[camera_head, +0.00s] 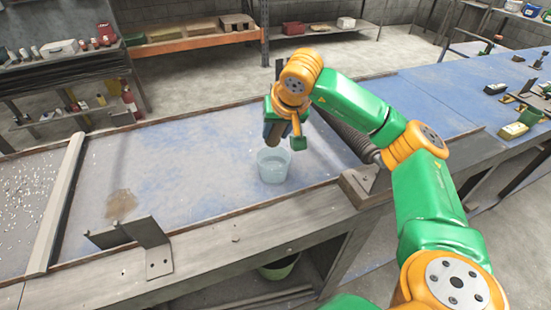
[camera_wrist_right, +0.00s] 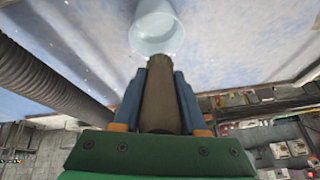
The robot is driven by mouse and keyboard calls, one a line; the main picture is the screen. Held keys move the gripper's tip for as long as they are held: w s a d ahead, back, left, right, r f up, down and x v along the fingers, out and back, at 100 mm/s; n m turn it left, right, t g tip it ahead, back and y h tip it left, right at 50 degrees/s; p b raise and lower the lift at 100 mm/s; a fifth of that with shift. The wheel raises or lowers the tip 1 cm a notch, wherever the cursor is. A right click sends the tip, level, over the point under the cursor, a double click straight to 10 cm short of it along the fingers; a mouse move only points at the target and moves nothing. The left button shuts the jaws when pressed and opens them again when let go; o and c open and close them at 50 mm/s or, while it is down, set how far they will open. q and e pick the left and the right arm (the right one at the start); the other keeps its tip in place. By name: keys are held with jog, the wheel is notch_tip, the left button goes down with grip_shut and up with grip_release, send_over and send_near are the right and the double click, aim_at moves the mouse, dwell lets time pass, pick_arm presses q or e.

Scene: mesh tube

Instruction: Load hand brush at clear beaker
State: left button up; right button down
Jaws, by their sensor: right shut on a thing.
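The clear beaker (camera_head: 273,167) stands upright on the blue worn bench, and it shows at the top of the right wrist view (camera_wrist_right: 155,28). My right gripper (camera_head: 278,132) is above the beaker, slightly toward its far side. In the right wrist view its blue fingers (camera_wrist_right: 159,78) are shut on a grey-brown piece (camera_wrist_right: 157,100), which looks like the hand brush's handle. The far end of this piece overlaps the beaker's edge in that view; I cannot tell whether it is inside. The brush's bristles are not clearly visible. My left gripper is not in view.
A bent metal bracket (camera_head: 146,240) sits on the bench's front edge at left. A ribbed dark hose (camera_head: 352,143) lies right of the beaker. A raised strip (camera_head: 58,205) crosses the bench at left. Bench surface left of the beaker is mostly clear.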

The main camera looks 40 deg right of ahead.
dwell(0.3)
notch_tip(320, 180, up, 4)
jog(key=p, duration=0.4)
jog(key=shift+r, duration=0.2)
jog(key=shift+f, duration=0.15)
